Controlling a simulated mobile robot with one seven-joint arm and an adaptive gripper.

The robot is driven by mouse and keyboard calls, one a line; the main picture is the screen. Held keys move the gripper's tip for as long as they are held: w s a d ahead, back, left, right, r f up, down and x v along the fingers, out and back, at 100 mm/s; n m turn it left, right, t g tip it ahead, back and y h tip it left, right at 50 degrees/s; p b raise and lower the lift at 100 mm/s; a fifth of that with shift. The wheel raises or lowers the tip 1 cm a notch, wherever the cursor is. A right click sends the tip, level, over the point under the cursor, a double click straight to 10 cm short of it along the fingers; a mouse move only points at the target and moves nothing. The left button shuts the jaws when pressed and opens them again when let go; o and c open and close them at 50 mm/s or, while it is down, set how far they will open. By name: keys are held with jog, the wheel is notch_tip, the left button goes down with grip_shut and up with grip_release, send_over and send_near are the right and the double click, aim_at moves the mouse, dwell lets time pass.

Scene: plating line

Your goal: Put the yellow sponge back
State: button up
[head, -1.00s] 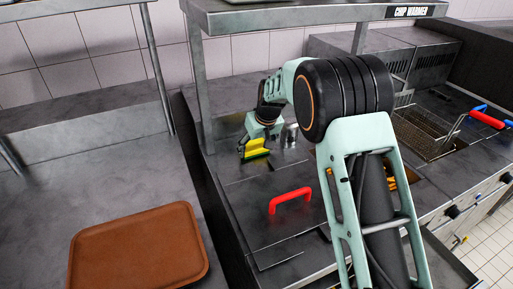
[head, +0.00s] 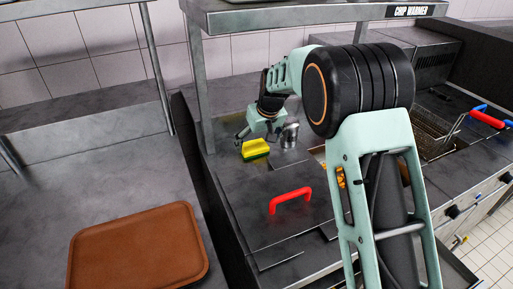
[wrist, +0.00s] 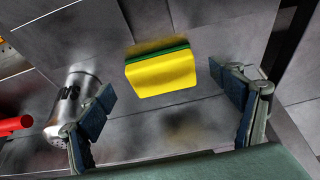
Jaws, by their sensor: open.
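The yellow sponge (head: 255,148) with a green underside lies on the grey steel counter, left of a metal shaker. In the wrist view the sponge (wrist: 161,73) lies ahead of the fingers, between their lines, touched by neither. My gripper (head: 254,132) is just above and behind the sponge in the head view. In the wrist view my gripper (wrist: 172,103) is open and empty, its two dark finger pads wide apart.
The metal shaker (wrist: 74,105) stands close by my left finger in the wrist view; it also shows in the head view (head: 290,135). A red handle (head: 290,200) rises from the counter lid in front. A brown tray (head: 138,248) lies on the left counter. A shelf (head: 300,15) hangs above.

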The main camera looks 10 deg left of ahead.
jog(key=v, duration=0.8)
jog(key=shift+r, duration=0.3)
jog(key=shift+s+d, duration=0.1)
